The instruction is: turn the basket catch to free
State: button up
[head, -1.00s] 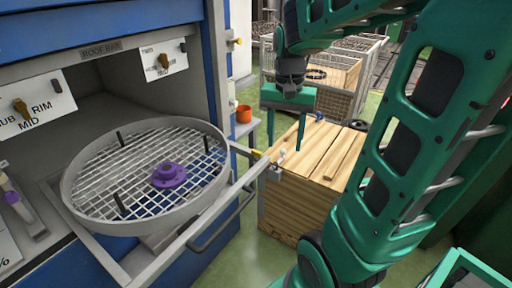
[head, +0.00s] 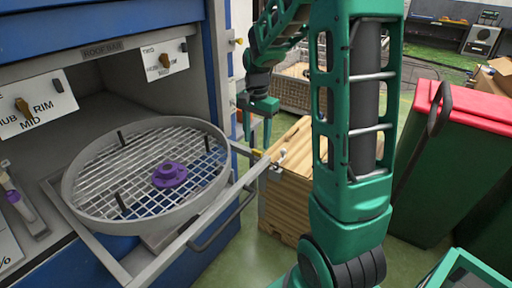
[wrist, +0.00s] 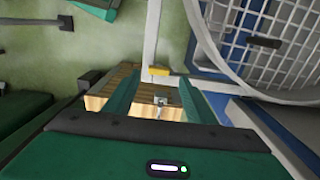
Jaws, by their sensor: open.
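The round grey wire basket (head: 75,187) sits on a pulled-out frame in front of the blue machine, with a purple hub (head: 169,174) in its middle. A small yellow piece, likely the catch (head: 256,153), is at the frame's outer right corner; it also shows in the wrist view (wrist: 158,71). A small metal piece (wrist: 160,98) is close to it. My gripper (head: 257,140) is open and empty, pointing down near that corner. In the wrist view my gripper (wrist: 159,84) has its fingers on either side of the yellow piece; I cannot tell whether they touch it.
A wooden crate (head: 292,205) stands just right of the frame corner. A bar handle (head: 222,222) runs along the frame's front. Cards with brown knobs (head: 166,60) are on the machine. A green bin with a red lid (head: 480,115) stands at the right.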

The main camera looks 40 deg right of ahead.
aim_at(256, 150)
jog(key=shift+f, duration=2.1)
jog(key=c, duration=1)
jog(key=shift+c, duration=0.2)
